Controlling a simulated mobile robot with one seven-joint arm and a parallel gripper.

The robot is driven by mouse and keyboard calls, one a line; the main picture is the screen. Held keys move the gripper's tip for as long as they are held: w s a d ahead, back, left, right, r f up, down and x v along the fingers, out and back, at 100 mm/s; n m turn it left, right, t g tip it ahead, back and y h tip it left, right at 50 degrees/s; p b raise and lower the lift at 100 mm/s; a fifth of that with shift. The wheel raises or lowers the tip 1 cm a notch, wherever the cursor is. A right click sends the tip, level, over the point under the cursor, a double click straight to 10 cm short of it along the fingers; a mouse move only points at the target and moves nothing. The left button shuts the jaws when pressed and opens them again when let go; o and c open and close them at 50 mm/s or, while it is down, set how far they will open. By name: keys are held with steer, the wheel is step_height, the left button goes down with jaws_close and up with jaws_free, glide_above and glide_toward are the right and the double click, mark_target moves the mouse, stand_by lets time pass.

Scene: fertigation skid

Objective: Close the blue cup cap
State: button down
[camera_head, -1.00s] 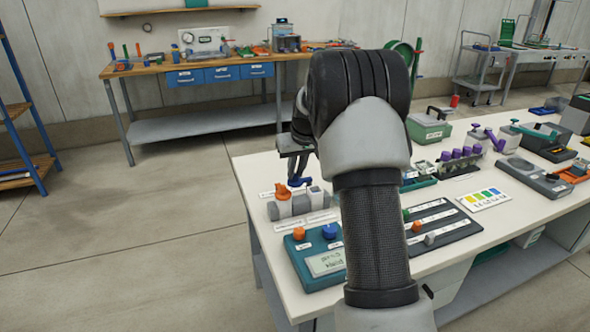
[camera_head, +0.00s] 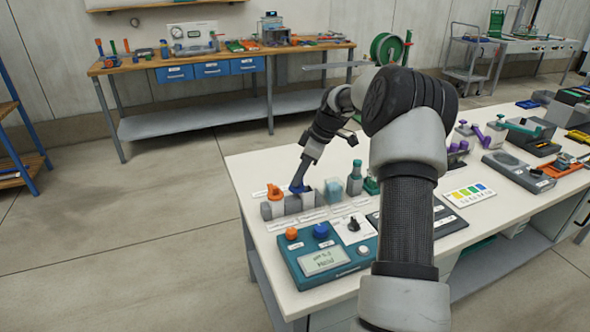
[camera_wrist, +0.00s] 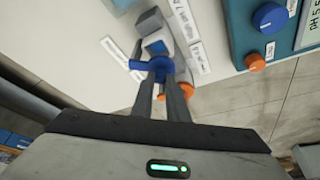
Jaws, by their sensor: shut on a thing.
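The blue cup cap (camera_head: 297,189) is at the grey holder (camera_head: 292,206) near the table's left edge. In the wrist view, the blue cap (camera_wrist: 155,67) has a lever-like arm pointing left and sits at a pale cup (camera_wrist: 157,36). My gripper (camera_wrist: 164,80) is shut on the blue cap, its two fingers close together around it. In the head view my gripper (camera_head: 301,178) comes down on the cap from above. Whether the cap is seated on the cup is hard to tell. An orange cap (camera_head: 274,191) is just left of the blue one, partly hidden behind the fingers in the wrist view.
A teal meter box (camera_head: 322,258) with an orange knob (camera_head: 291,233) and a blue knob (camera_head: 321,230) stands in front of the holder. A clear block (camera_head: 333,190) and a green-topped bottle (camera_head: 355,177) stand to its right. White labels lie between.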

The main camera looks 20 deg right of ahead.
steer(key=n+p, duration=0.1)
steer(key=d+n+g+p, duration=0.1)
steer(key=n, duration=0.1)
steer(key=n+p, duration=0.1)
steer(key=shift+s+d+r+g+y, duration=0.2)
steer(key=shift+d+g+y, duration=0.1)
steer(key=shift+d+y, duration=0.1)
steer(key=shift+d+f+n+g+p, duration=0.1)
steer(key=shift+d+n+g+p, duration=0.2)
steer(key=shift+n+p, duration=0.45)
steer(key=shift+d+f+n+g+p, duration=0.1)
steer(key=shift+d+n+g+p, duration=0.2)
steer(key=shift+n+p, duration=0.4)
steer(key=shift+n, duration=0.35)
steer(key=c, duration=1.7)
jaws_free()
steer(key=shift+r, duration=0.1)
step_height(320, 180, up, 16)
steer(key=p, duration=1.3)
glide_above(304, 187)
steer(key=d, duration=0.8)
steer(key=shift+w+d+p, duration=0.15)
steer(key=shift+p, duration=1.05)
